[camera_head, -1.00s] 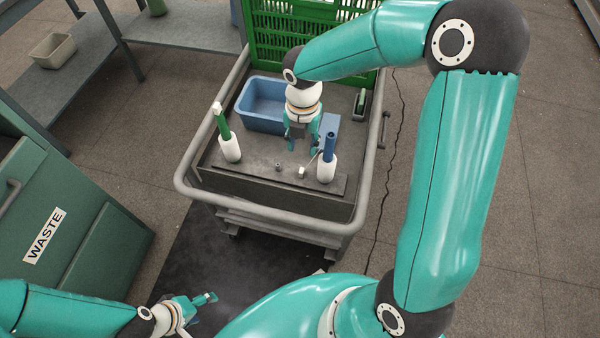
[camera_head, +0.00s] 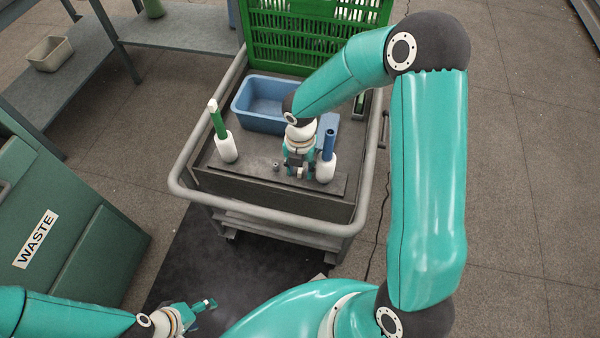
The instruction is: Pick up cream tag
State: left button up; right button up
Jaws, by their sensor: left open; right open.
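A small pale block (camera_head: 299,172), which looks like the cream tag, sits near the front of the cart top. It is mostly hidden by my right gripper (camera_head: 299,174). That gripper points down with open fingers, close around or just above the block; I cannot tell whether they touch it. My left gripper (camera_head: 205,305) is open and empty, low at the bottom left, away from the cart.
A white cone with a green tube (camera_head: 219,124) stands left on the cart, and one with a blue tube (camera_head: 329,145) stands close right of my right gripper. A blue bin (camera_head: 241,112) and green crate (camera_head: 262,50) are behind. A railing (camera_head: 181,190) surrounds the cart top.

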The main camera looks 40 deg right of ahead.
aim_at(300, 170)
jog(key=shift+c, duration=0.4)
jog(key=c, duration=0.7)
jog(key=shift+r, duration=0.2)
notch_tip(300, 170, up, 23)
jog(key=p, duration=0.7)
jog(key=shift+p, duration=0.35)
jog(key=shift+f, duration=0.15)
